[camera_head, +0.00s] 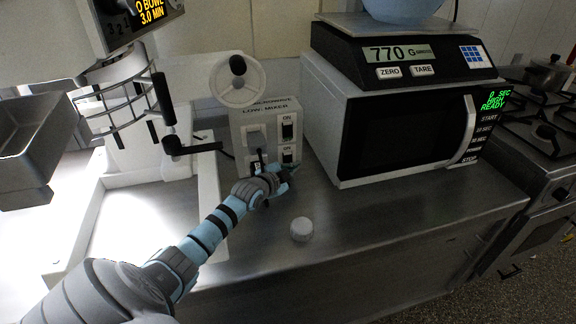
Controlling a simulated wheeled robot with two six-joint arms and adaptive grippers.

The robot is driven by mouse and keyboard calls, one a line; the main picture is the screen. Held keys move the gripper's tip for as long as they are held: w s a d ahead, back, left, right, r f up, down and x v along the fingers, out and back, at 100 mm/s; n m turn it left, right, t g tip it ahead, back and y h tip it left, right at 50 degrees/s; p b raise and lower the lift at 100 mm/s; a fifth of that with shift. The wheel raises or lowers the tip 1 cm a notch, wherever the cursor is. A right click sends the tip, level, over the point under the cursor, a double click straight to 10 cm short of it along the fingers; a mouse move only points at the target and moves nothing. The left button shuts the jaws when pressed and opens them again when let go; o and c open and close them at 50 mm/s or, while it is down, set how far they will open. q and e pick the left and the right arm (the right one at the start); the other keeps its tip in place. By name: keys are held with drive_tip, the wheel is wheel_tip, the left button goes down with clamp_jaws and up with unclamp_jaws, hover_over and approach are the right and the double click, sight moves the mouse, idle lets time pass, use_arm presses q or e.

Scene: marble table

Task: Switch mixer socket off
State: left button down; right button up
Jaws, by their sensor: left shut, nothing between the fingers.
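The socket panel (272,107) is a light box against the wall, lettered for a microwave and, lower down, the mixer. It has an upper dark rocker switch (288,127) and a lower one (288,154), each with "ON" above it. My left gripper (290,172) is shut and empty, just below and in front of the lower switch. I cannot tell whether it touches the panel. The gripper and wrist hide the panel's lower part. The mixer (130,100) stands at the left. My right gripper is out of view.
A microwave (322,120) with a scale (430,56) and a blue bowl (404,8) on top stands right of the panel. A small white round object (301,229) lies on the metal counter (400,220). A stove (540,125) is at the far right.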

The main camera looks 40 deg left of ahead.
use_arm(q)
drive_tip(key=shift+w+a+r+b, duration=0.1)
drive_tip(key=shift+a+r+b, duration=0.2)
drive_tip(key=shift+b, duration=0.25)
idle(0.4)
drive_tip(key=shift+w+a+f, duration=0.15)
drive_tip(key=shift+f, duration=0.2)
drive_tip(key=shift+s+d+p, duration=0.2)
drive_tip(key=shift+d+p, duration=0.3)
drive_tip(key=shift+p, duration=0.4)
drive_tip(key=shift+s+d, duration=0.15)
drive_tip(key=shift+d, duration=0.05)
drive_tip(key=shift+d+f, duration=0.1)
drive_tip(key=shift+f, duration=0.1)
